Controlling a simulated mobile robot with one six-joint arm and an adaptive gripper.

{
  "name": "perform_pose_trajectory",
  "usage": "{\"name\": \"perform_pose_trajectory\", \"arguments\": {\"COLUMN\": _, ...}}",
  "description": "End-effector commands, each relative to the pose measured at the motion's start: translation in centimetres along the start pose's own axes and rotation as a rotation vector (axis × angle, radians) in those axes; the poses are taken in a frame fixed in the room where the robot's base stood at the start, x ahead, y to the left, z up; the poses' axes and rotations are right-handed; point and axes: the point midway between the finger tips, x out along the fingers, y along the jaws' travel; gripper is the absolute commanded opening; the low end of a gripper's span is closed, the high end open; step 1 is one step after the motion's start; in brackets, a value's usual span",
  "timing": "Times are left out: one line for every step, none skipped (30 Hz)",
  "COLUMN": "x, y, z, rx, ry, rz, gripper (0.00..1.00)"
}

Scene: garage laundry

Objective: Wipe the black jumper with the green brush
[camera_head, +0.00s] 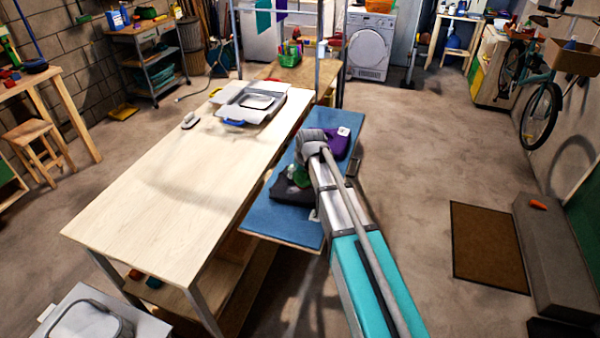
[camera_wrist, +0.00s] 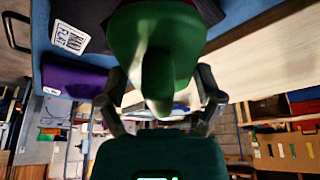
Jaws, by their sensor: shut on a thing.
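The green brush (camera_wrist: 155,45) fills the upper middle of the wrist view, between the two fingers of my gripper (camera_wrist: 160,80), which is shut on it. In the head view the green brush (camera_head: 299,175) shows just left of my arm, over the black jumper (camera_head: 287,190). The dark jumper lies on a blue board (camera_head: 290,226); my arm hides part of it. In the wrist view a dark edge of the jumper (camera_wrist: 92,10) shows at the top, left of the brush. I cannot tell whether the bristles touch the cloth.
A folded purple cloth (camera_head: 337,143) with a white label lies at the board's far end. The long wooden table (camera_head: 165,200) beside it holds a grey tray (camera_head: 249,114) and a small pale object (camera_head: 189,121). Floor to the right is open around a brown mat (camera_head: 488,246).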

Motion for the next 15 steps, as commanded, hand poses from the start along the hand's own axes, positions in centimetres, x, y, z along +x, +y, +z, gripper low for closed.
{"name": "perform_pose_trajectory", "arguments": {"x": -0.5, "y": 0.0, "z": -0.2, "rx": 0.000, "ry": 0.000, "rz": 0.000, "gripper": 0.47}}
{"name": "perform_pose_trajectory", "arguments": {"x": -0.7, "y": 0.0, "z": -0.3, "rx": 0.000, "ry": 0.000, "rz": 0.000, "gripper": 0.47}}
{"name": "perform_pose_trajectory", "arguments": {"x": -1.0, "y": 0.0, "z": -0.4, "rx": 0.000, "ry": 0.000, "rz": 0.000, "gripper": 0.47}}
{"name": "perform_pose_trajectory", "arguments": {"x": -1.2, "y": 0.0, "z": -0.5, "rx": 0.000, "ry": 0.000, "rz": 0.000, "gripper": 0.47}}
{"name": "perform_pose_trajectory", "arguments": {"x": -1.4, "y": 0.0, "z": -0.6, "rx": 0.000, "ry": 0.000, "rz": 0.000, "gripper": 0.47}}
{"name": "perform_pose_trajectory", "arguments": {"x": -1.7, "y": 0.0, "z": -0.7, "rx": 0.000, "ry": 0.000, "rz": 0.000, "gripper": 0.47}}
{"name": "perform_pose_trajectory", "arguments": {"x": -1.9, "y": 0.0, "z": -0.8, "rx": 0.000, "ry": 0.000, "rz": 0.000, "gripper": 0.47}}
{"name": "perform_pose_trajectory", "arguments": {"x": -2.1, "y": 0.0, "z": -0.8, "rx": 0.000, "ry": 0.000, "rz": 0.000, "gripper": 0.47}}
{"name": "perform_pose_trajectory", "arguments": {"x": -2.2, "y": 0.0, "z": -0.9, "rx": 0.000, "ry": 0.000, "rz": 0.000, "gripper": 0.47}}
{"name": "perform_pose_trajectory", "arguments": {"x": -2.4, "y": 0.0, "z": -1.0, "rx": 0.000, "ry": 0.000, "rz": 0.000, "gripper": 0.47}}
{"name": "perform_pose_trajectory", "arguments": {"x": -2.4, "y": 0.0, "z": -1.0, "rx": 0.000, "ry": 0.000, "rz": 0.000, "gripper": 0.47}}
{"name": "perform_pose_trajectory", "arguments": {"x": -2.5, "y": 0.0, "z": -1.0, "rx": 0.000, "ry": 0.000, "rz": 0.000, "gripper": 0.47}}
{"name": "perform_pose_trajectory", "arguments": {"x": -2.5, "y": 0.0, "z": -1.0, "rx": 0.000, "ry": 0.000, "rz": 0.000, "gripper": 0.47}}
{"name": "perform_pose_trajectory", "arguments": {"x": -2.5, "y": 0.0, "z": -1.0, "rx": 0.000, "ry": 0.000, "rz": 0.000, "gripper": 0.47}}
{"name": "perform_pose_trajectory", "arguments": {"x": -2.5, "y": 0.0, "z": -1.0, "rx": 0.000, "ry": 0.000, "rz": 0.000, "gripper": 0.47}}
